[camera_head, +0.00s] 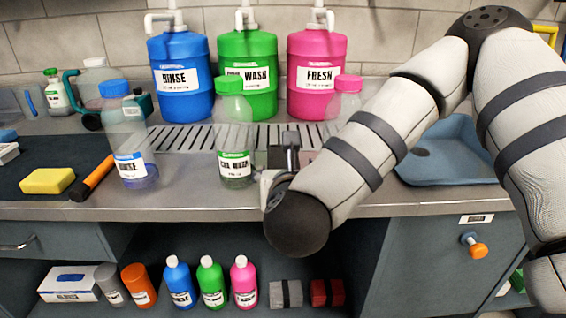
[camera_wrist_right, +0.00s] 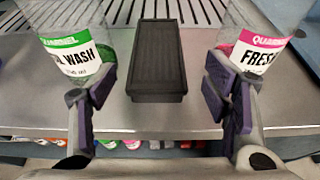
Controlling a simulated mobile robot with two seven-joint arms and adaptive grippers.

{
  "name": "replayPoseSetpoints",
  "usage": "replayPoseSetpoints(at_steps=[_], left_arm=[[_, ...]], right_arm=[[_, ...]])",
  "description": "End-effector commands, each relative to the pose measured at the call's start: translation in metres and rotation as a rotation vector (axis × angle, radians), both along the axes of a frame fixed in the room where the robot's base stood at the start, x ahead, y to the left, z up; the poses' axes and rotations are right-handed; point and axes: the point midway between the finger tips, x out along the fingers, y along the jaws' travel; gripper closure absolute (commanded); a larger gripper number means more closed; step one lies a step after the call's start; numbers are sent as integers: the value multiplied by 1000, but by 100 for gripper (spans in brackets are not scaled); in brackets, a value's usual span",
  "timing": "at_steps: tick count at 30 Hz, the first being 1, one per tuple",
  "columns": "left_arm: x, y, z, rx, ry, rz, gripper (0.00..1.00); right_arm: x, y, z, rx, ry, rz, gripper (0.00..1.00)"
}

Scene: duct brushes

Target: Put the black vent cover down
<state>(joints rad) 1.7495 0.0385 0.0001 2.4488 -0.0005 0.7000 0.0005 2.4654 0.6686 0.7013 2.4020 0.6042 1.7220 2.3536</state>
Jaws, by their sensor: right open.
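The black vent cover (camera_wrist_right: 158,55) is a dark, oblong block with a ridged top. In the right wrist view it lies at the drain grating and the metal counter, between two clear bottles. My right gripper (camera_wrist_right: 158,92) is open, with one finger on each side and a clear gap to the cover on both sides. In the head view the right gripper (camera_head: 286,160) is over the counter's front part, and my arm and wrist largely hide the area around the cover. My left gripper is not in view.
A green-capped bottle (camera_head: 234,130) and a pink-capped bottle (camera_head: 346,95) stand close on either side of the right gripper. A blue-capped bottle (camera_head: 128,140) stands further left. Blue, green and pink jugs (camera_head: 248,95) stand behind the grating (camera_head: 190,138). A blue tray (camera_head: 450,160) lies right.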

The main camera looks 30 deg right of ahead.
Motion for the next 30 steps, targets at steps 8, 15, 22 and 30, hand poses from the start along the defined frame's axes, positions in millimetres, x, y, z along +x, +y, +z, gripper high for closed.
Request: replayPoseSetpoints(at_steps=[8,15,22,30], left_arm=[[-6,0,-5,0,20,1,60],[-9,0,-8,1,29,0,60],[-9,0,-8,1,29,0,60],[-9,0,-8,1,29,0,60]], right_arm=[[38,-22,-18,-4,5,1,30],[74,-41,-32,-4,6,2,30],[79,-43,-33,-4,5,5,30],[78,-43,-33,-4,5,4,78]])
